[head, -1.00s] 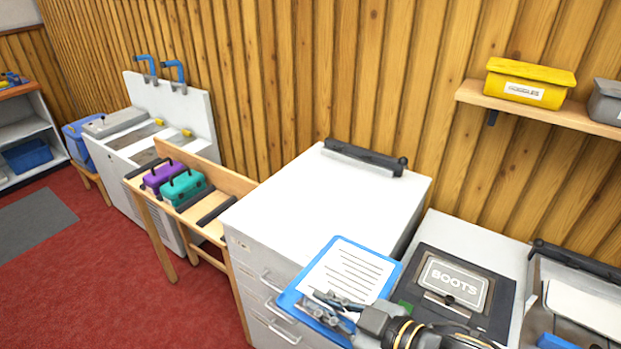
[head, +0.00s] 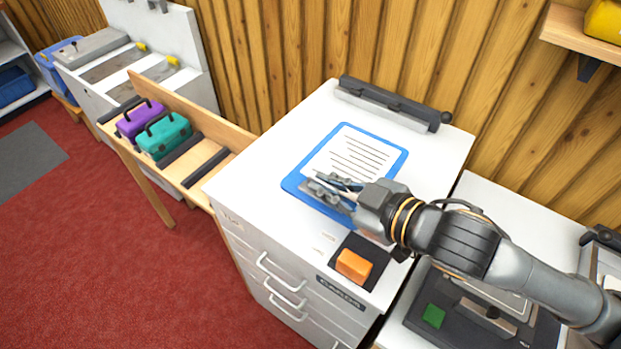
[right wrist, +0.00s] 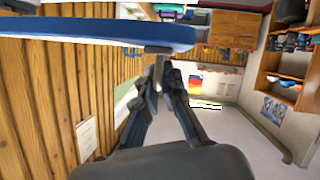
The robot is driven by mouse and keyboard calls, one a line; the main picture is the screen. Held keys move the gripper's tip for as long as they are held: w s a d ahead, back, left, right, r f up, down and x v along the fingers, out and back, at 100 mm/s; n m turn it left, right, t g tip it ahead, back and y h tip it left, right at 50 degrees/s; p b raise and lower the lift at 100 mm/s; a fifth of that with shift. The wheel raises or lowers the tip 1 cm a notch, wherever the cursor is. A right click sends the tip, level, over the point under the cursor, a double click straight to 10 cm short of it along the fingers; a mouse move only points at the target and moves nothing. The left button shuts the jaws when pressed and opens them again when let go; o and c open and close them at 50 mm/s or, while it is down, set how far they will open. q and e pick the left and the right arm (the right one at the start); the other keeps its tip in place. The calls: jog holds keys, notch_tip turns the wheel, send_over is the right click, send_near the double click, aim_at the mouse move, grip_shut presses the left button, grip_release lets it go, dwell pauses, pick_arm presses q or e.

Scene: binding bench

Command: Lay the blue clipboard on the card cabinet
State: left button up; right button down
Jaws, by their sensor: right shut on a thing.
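The blue clipboard (head: 297,184) with its lined white sheet is over the white top of the card cabinet (head: 270,140), a drawer unit with several handles. My right gripper (head: 335,185) is shut on the clipboard's near edge by the metal clip. The clipboard lies roughly flat; I cannot tell whether it touches the top or hovers just above. In the right wrist view the clipboard (right wrist: 100,30) shows edge-on as a blue band, with the right gripper's fingers (right wrist: 165,80) at its edge. My left gripper is out of view.
An orange block (head: 354,265) on a dark pad takes the top's front right corner. A black bar (head: 390,104) runs along its back edge. A wooden stand (head: 205,150) with purple and teal boxes is at left, a lower white unit (head: 530,215) at right. The top's left part is clear.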

aim_at(316, 165)
jog(key=shift+w+a+f+b, duration=0.1)
jog(key=shift+w+f+b, duration=0.3)
jog(key=shift+w, duration=0.1)
jog(key=w+f+p, duration=0.1)
jog(key=w, duration=0.1)
jog(key=w+a+f, duration=0.1)
jog(key=w, duration=0.2)
jog(key=w+a+f+p, duration=0.1)
jog(key=w, duration=0.1)
jog(key=shift+w+p, duration=0.2)
jog(key=shift+p, duration=0.15)
jog(key=w+f, duration=0.2)
jog(key=f, duration=0.1)
jog(key=w+f, duration=0.1)
jog(key=shift+w+a+f+p, duration=0.25)
jog(key=shift+a+f+p, duration=0.05)
jog(key=shift+a+f, duration=0.1)
jog(key=shift+w+a+f, duration=0.1)
jog(key=shift+w+f, duration=0.05)
notch_tip(316, 165, down, 3)
jog(key=shift+w+f+p, duration=0.1)
jog(key=shift+p, duration=0.55)
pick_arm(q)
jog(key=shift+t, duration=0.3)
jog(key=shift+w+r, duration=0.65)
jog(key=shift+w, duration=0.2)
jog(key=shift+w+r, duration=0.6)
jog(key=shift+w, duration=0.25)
pick_arm(e)
jog(key=shift+f, duration=0.2)
